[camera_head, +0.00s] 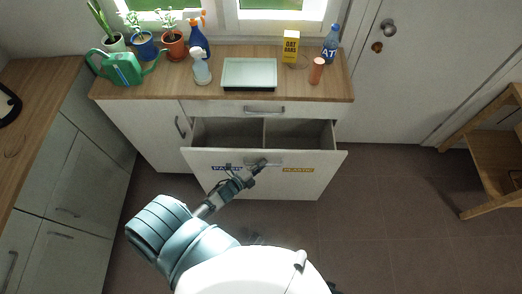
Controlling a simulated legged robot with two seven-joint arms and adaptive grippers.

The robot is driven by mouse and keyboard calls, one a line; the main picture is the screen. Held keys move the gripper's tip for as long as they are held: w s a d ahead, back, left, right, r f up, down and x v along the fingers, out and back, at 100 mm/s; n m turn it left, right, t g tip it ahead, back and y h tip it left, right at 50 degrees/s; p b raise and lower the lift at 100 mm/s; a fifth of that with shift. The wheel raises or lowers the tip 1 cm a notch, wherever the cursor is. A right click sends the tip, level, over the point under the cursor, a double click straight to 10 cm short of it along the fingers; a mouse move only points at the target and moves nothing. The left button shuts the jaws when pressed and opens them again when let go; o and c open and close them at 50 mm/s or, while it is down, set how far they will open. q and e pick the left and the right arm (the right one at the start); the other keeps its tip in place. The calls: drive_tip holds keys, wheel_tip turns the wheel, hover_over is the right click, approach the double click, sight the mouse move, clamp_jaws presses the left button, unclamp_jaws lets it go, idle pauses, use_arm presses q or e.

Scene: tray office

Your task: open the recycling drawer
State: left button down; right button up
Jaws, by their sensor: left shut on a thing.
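The recycling drawer (315,165) stands pulled out from the cabinet under the counter. Its front is pale, with a blue label on the left and a yellow "PLASTIC" label (298,169) on the right. Two grey compartments show inside, and they look empty. My left gripper (259,167) is at the drawer handle (270,161), in the middle of the front, and is shut on it. The fingers cover part of the handle. My right gripper does not show.
A wooden counter (210,93) above the drawer holds a tray (249,87), a green watering can (124,68), potted plants, bottles and an oat bars box (291,46). A wooden shelf (480,145) stands at right. The floor (390,215) right of the drawer is clear.

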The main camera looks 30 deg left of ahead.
use_arm(q)
drive_tip(key=shift+s+d+f+p, duration=0.15)
drive_tip(key=shift+s+d, duration=0.2)
drive_tip(key=shift+s, duration=0.25)
drive_tip(key=shift+s+d+p, duration=0.1)
drive_tip(key=shift+s+d, duration=0.2)
drive_tip(key=shift+s, duration=0.35)
drive_tip(key=shift+s+d+f+p, duration=0.15)
drive_tip(key=shift+s+d, duration=0.2)
drive_tip(key=shift+s, duration=0.25)
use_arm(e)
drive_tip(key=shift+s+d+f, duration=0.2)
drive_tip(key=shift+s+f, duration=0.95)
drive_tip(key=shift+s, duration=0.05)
use_arm(q)
drive_tip(key=shift+r, duration=0.1)
drive_tip(key=c, duration=1.2)
unclamp_jaws()
drive_tip(key=shift+w, duration=0.1)
drive_tip(key=v, duration=1.2)
